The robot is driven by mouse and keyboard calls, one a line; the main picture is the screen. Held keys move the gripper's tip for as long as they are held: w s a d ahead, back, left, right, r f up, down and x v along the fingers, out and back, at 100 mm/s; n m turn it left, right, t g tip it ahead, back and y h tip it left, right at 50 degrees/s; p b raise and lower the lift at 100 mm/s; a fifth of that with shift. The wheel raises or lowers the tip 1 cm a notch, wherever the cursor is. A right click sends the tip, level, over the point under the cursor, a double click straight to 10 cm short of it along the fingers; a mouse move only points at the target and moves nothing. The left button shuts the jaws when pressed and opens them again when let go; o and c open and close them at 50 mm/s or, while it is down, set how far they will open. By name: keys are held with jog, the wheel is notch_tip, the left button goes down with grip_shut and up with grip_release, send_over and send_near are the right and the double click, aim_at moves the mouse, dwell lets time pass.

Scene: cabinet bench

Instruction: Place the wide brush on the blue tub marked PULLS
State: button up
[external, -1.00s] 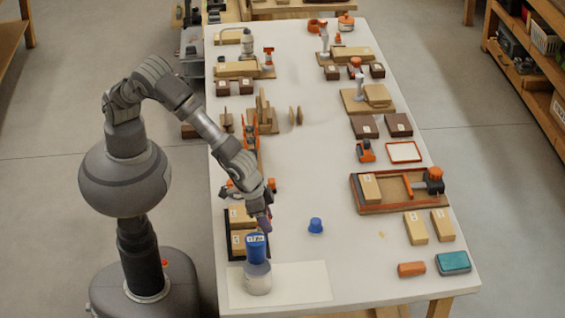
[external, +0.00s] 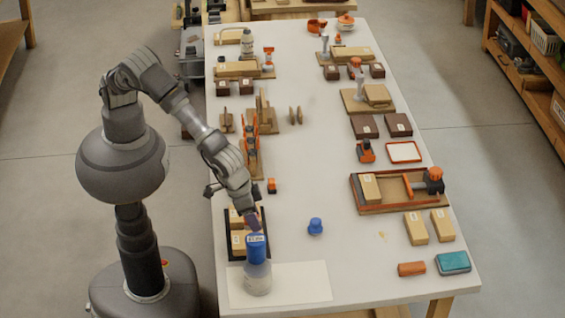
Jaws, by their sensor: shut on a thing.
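The blue tub (external: 257,254) with a small white label stands near the front left of the bench. It appears on or just behind a pale grey round jar (external: 258,281); the label is too small to read surely. My gripper (external: 251,217) is just above and behind the tub, pointing down. It is shut on a small dark purple-grey piece (external: 253,224), likely the wide brush, whose shape is mostly hidden. The piece's lower end is close to the tub's top; I cannot tell whether they touch.
A black tray (external: 230,256) with tan labelled blocks lies left of the tub, partly under my gripper. A small blue cup-like piece (external: 315,227) stands to the right. A pale mat (external: 305,285) lies at the front. The bench middle is clear.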

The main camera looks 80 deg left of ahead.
jog(key=shift+w+d+f, duration=0.2)
jog(key=shift+w+d, duration=0.25)
jog(key=shift+d, duration=0.05)
jog(key=shift+f+b, duration=0.55)
jog(key=shift+f, duration=1.05)
jog(key=shift+f, duration=0.15)
jog(key=o, duration=1)
jog(key=shift+o, duration=0.2)
